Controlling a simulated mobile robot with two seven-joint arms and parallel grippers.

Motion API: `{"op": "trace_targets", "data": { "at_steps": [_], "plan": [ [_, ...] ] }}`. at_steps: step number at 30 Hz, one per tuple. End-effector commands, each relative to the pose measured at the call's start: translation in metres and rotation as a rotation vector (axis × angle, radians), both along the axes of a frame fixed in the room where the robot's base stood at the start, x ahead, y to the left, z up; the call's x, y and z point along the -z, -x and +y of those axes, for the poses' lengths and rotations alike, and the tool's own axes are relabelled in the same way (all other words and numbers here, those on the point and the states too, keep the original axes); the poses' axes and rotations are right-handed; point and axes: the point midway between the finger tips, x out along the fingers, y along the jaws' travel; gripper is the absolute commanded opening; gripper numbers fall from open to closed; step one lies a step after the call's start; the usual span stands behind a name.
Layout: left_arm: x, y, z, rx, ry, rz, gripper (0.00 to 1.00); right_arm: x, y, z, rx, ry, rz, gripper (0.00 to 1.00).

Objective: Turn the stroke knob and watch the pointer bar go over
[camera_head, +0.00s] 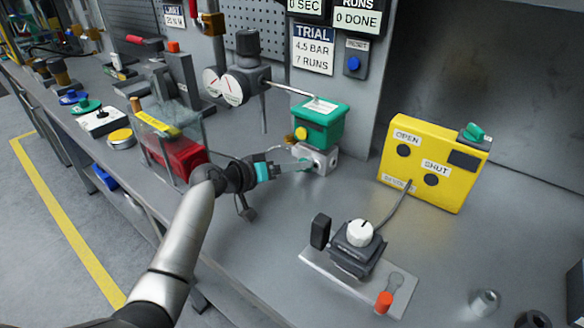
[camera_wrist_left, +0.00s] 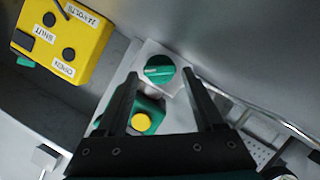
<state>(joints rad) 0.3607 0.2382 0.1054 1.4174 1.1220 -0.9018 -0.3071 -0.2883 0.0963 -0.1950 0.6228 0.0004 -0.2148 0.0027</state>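A green actuator box (camera_head: 318,122) stands at the back of the bench, above a small metal block (camera_head: 325,158). In the left wrist view a round green knob (camera_wrist_left: 159,68) with a pale line across it sits on that block's face. My left gripper (camera_head: 306,164) is at the block, and in the left wrist view its fingers (camera_wrist_left: 162,80) are open, one on each side of the knob. Contact cannot be told. A yellow button (camera_head: 301,134) also shows in the left wrist view (camera_wrist_left: 141,122). No stroke label or pointer bar is clearly readable. My right gripper is not in view.
A yellow box (camera_head: 450,150) marked OPEN and SHUT stands at the right. A black unit with a white knob (camera_head: 360,233) sits on a plate in front. Twin gauges (camera_head: 226,87) and a red vice-like part (camera_head: 180,157) stand left.

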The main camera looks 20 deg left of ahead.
Motion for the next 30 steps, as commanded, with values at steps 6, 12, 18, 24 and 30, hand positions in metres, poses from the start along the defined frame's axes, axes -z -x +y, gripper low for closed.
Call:
{"op": "trace_targets", "data": {
  "at_steps": [6,12,18,24,30],
  "plan": [
    [0.000,0.000,0.000,0.000,-0.001,-0.001,0.82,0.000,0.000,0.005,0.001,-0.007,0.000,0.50],
    [-0.001,0.002,0.001,0.001,-0.001,0.000,0.82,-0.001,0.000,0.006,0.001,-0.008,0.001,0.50],
    [-0.008,0.020,0.014,0.000,-0.005,0.001,0.82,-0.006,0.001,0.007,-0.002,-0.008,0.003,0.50],
    [-0.021,0.053,0.036,0.000,-0.006,0.002,0.82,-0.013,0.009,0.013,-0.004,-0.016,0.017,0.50],
    [-0.033,0.087,0.057,0.000,-0.005,0.002,0.82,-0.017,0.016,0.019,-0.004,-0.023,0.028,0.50]
  ]
}}
